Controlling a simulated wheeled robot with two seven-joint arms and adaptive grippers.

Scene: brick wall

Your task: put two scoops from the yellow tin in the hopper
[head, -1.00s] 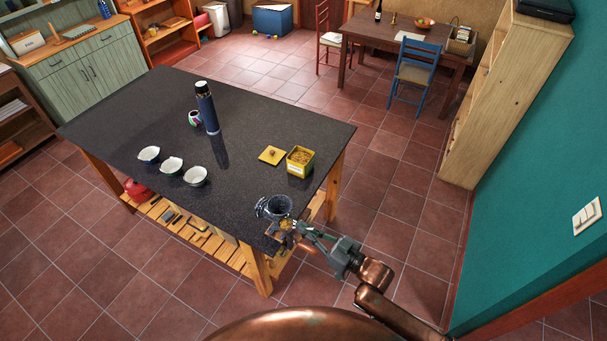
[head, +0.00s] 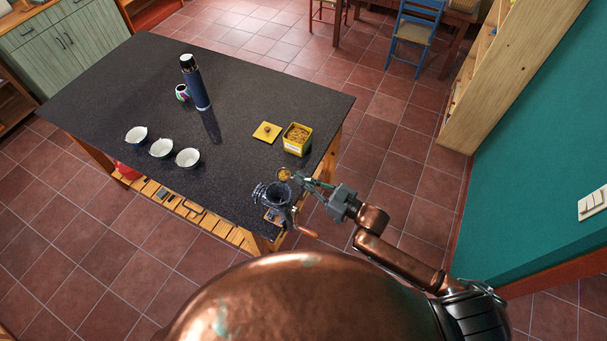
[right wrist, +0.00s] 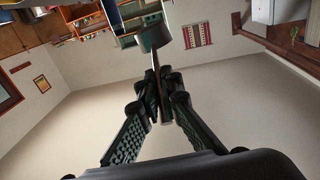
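The yellow tin (head: 297,147) stands open near the right edge of the dark table, with golden-brown contents up near its rim. Its yellow lid (head: 267,132) lies flat to its left. The dark metal hopper (head: 266,194) tops a hand grinder at the table's near right corner. My right gripper (head: 306,182) is shut on a scoop (head: 284,174), whose bowl is between hopper and tin, closer to the hopper. The bowl looks golden-brown inside. The right wrist view shows the fingers (right wrist: 158,100) closed on the handle, with the scoop's bowl (right wrist: 155,38) beyond. My left gripper is out of view.
Three white bowls (head: 161,148) stand in a row along the table's near left side. A dark blue flask (head: 197,85) and a patterned mug (head: 182,93) stand farther back. The grinder's crank handle (head: 307,231) sticks out at the near corner. The table's middle is clear.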

